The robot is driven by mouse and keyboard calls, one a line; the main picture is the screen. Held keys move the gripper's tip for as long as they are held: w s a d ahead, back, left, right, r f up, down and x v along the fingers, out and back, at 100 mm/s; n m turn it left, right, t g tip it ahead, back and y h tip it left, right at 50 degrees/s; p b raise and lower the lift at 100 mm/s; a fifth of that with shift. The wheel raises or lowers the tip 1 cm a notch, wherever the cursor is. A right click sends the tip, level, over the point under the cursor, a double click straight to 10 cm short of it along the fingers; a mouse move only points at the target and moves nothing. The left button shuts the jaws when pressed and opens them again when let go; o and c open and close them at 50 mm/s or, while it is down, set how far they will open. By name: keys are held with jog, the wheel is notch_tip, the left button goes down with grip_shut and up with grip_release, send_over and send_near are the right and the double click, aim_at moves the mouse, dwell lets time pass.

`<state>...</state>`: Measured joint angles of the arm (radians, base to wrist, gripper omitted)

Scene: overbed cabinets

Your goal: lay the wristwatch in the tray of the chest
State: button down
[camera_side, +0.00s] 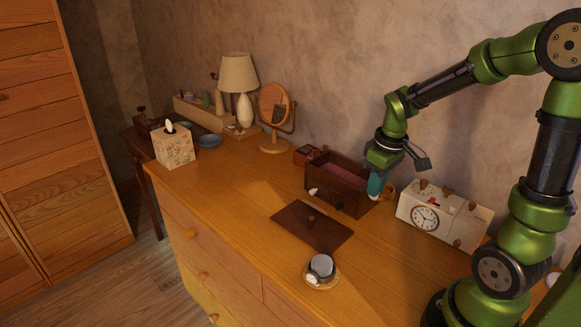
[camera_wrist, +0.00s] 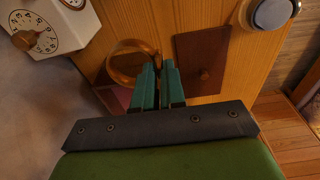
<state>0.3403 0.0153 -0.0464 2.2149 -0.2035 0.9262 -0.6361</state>
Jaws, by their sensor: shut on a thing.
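My gripper (camera_side: 377,194) has teal fingers pointing down at the right end of the chest. The open dark wooden chest (camera_side: 321,182) has a reddish lining. In the wrist view the chest's pink inside (camera_wrist: 119,97) shows partly, behind the loop and my gripper. The loop's exact height above the chest is unclear.
A white clock box (camera_side: 455,217) stands close on the right. The flat brown lid (camera_side: 300,230) lies in front of the chest. A round grey-topped object (camera_side: 322,264) stands nearer the front edge. A mirror (camera_side: 273,109), lamp (camera_side: 238,75) and tissue box (camera_side: 174,150) stand left.

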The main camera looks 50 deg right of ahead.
jog(key=w+d, duration=0.1)
jog(key=w, duration=0.3)
jog(key=w+d+f, duration=0.1)
jog(key=w+d, duration=0.1)
jog(key=w, duration=0.3)
jog(key=w+d, duration=0.2)
jog(key=w, duration=0.3)
jog(key=shift+w+d+f, duration=0.15)
jog(key=shift+d+f, duration=0.1)
jog(key=shift+f, duration=1.75)
jog(key=shift+f, duration=0.1)
jog(key=c, duration=1.5)
grip_release()
